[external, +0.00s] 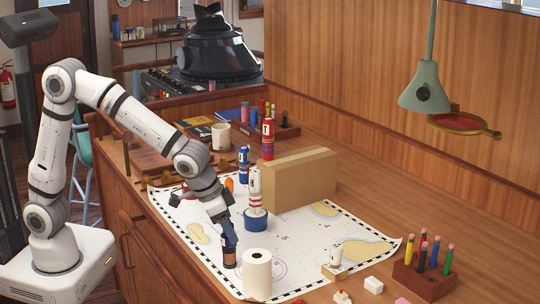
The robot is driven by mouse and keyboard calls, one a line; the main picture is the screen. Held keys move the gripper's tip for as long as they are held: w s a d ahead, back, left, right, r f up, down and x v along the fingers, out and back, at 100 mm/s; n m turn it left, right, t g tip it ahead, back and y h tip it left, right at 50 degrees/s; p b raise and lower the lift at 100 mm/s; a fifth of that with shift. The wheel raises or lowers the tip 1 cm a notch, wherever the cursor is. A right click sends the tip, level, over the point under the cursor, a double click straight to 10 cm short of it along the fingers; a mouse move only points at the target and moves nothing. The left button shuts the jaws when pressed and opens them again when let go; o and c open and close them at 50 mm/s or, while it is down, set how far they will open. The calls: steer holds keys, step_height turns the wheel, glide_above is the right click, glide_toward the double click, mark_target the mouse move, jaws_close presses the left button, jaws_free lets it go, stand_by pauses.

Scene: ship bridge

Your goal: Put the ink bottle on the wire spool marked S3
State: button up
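A small dark bottle with a brownish label, which looks like the ink bottle (230,256), is at the near left part of the chart. My gripper (229,238) points down at its top, with the fingers at the bottle's upper part. I cannot tell whether they are closed on it, or whether the bottle touches the chart. A white roll or spool (257,274) stands upright just right of the bottle. A blue spool-like base (256,222) stands behind, with a red-and-white striped figure (255,188) on it. No S3 mark is readable.
The chart (300,238) covers much of the desk. A cardboard box (300,180), a blue striped figure (244,165) and a red figure (267,140) stand behind. A pencil block (424,280) and small blocks (373,285) are at the right. The chart's middle right is clear.

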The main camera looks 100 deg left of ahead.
steer(key=shift+o, duration=1.1)
steer(key=shift+r, duration=0.15)
steer(key=shift+r, duration=0.3)
steer(key=v, duration=1.1)
steer(key=s+d+f+m, duration=0.1)
steer(key=s+f, duration=0.1)
steer(key=s, duration=0.6)
steer(key=s+d+f+m+h, duration=0.1)
steer(key=s+d+f+m, duration=0.1)
steer(key=s, duration=0.6)
steer(key=s+d+f+m+g+h, duration=0.1)
steer(key=s+f+m, duration=0.1)
steer(key=s, duration=0.6)
steer(key=shift+s+d+f+b, duration=0.2)
steer(key=shift+s+f+b, duration=0.15)
steer(key=shift+f, duration=0.25)
